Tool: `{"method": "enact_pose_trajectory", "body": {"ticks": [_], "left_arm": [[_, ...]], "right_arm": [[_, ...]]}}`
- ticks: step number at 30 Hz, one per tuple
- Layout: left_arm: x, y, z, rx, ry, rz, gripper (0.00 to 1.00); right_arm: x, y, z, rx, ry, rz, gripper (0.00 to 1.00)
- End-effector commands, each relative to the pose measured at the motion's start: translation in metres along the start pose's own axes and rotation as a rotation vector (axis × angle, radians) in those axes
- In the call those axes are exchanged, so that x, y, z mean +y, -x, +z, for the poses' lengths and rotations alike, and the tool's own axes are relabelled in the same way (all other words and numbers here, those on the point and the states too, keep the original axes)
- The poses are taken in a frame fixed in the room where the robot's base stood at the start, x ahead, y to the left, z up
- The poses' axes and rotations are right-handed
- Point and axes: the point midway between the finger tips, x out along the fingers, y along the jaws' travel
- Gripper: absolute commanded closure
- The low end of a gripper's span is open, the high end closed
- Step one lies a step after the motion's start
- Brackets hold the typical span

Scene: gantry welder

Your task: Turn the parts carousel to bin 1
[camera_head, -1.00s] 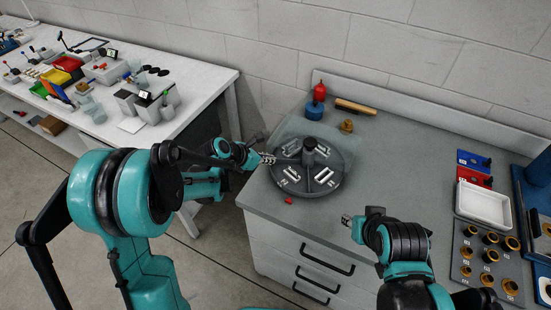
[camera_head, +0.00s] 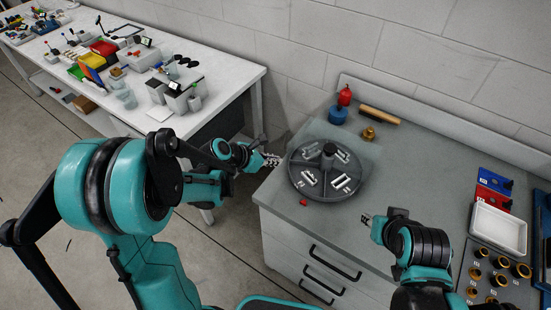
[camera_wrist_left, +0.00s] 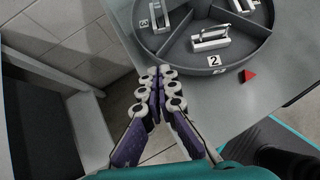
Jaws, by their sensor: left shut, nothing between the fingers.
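The parts carousel (camera_head: 354,191) is a round dark grey tray on the grey bench, with a central knob (camera_head: 329,150), dividers and pale metal parts in its compartments. In the left wrist view, the carousel (camera_wrist_left: 255,48) shows a label 2 (camera_wrist_left: 213,61) near a small red pointer (camera_wrist_left: 248,76). The red pointer (camera_head: 304,202) lies at the carousel's front edge. My left gripper (camera_head: 275,160) is shut and empty, just left of the carousel's rim and apart from it. Its fingers (camera_wrist_left: 165,75) meet in the wrist view. My right gripper (camera_head: 366,220) hangs in front right of the carousel, its fingers too small to judge.
Behind the carousel stand a red-and-blue object (camera_head: 340,110), a brass piece (camera_head: 368,134) and a wooden-handled tool (camera_head: 379,115). A white tray (camera_head: 500,229) and a board of brass rings (camera_head: 490,275) are at right. A white table (camera_head: 225,80) stands left, across a gap.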

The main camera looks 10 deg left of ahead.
Motion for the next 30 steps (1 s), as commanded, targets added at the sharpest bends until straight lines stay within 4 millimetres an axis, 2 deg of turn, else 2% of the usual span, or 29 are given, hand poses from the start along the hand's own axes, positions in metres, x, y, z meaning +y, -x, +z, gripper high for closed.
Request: {"method": "enact_pose_trajectory", "body": {"ticks": [1,6,9,12,18,30], "left_arm": [[-0.001,-0.015,-0.002,-0.001,-0.003,-0.003,1.00],[-0.001,-0.052,-0.002,0.000,-0.003,-0.003,1.00],[-0.001,-0.072,-0.002,-0.001,-0.002,-0.003,1.00],[-0.001,-0.082,0.011,-0.001,-0.002,-0.003,1.00],[0.000,-0.095,0.024,-0.001,0.000,-0.001,1.00],[0.000,-0.097,0.027,-0.001,0.000,-0.001,1.00]], "right_arm": [[0.000,-0.006,0.004,0.000,0.000,0.000,0.66],[0.000,-0.016,0.011,0.000,0.000,0.000,0.66],[0.000,-0.021,0.015,0.000,0.000,0.000,0.66],[0.000,-0.023,0.016,0.000,0.000,0.000,0.66],[0.000,-0.026,0.018,0.000,0.000,0.000,0.66],[0.000,-0.026,0.018,0.000,0.000,0.000,0.66]]}}
